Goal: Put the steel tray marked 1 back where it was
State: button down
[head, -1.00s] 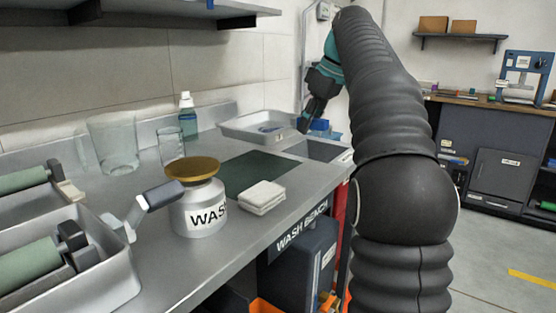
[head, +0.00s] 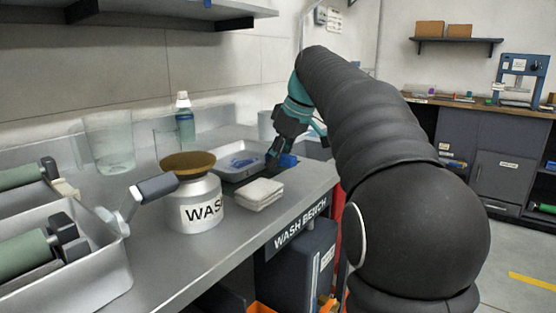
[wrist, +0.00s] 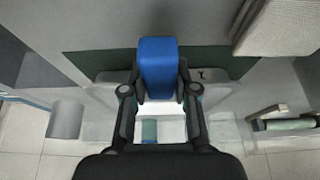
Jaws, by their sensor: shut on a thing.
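The steel tray (head: 218,174) is a shallow grey tray with a blue patch inside, over the wash bench behind the white cloths. A dark mark that looks like a 1 shows on its near rim in the wrist view (wrist: 202,75). My gripper (head: 278,163) is at the tray's right end, shut on a blue grip (head: 289,161). In the wrist view the blue grip (wrist: 157,62) sits between the fingers, at the tray's edge. A dark green mat (wrist: 90,62) shows beside and partly under the tray. I cannot tell whether the tray touches the bench.
A wash pot with a brown lid (head: 198,208) and folded white cloths (head: 259,193) stand in front. A glass beaker (head: 110,145), a bottle (head: 185,122) and a grey cylinder (head: 266,126) stand behind. Roller trays (head: 100,265) fill the left.

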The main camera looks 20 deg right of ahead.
jog(key=c, duration=0.9)
grip_release()
jog(key=shift+r, duration=0.15)
jog(key=p+v, duration=0.2)
jog(key=v, duration=0.9)
jog(key=shift+r, duration=0.35)
jog(key=shift+s+d, duration=0.1)
jog(key=shift+s, duration=0.05)
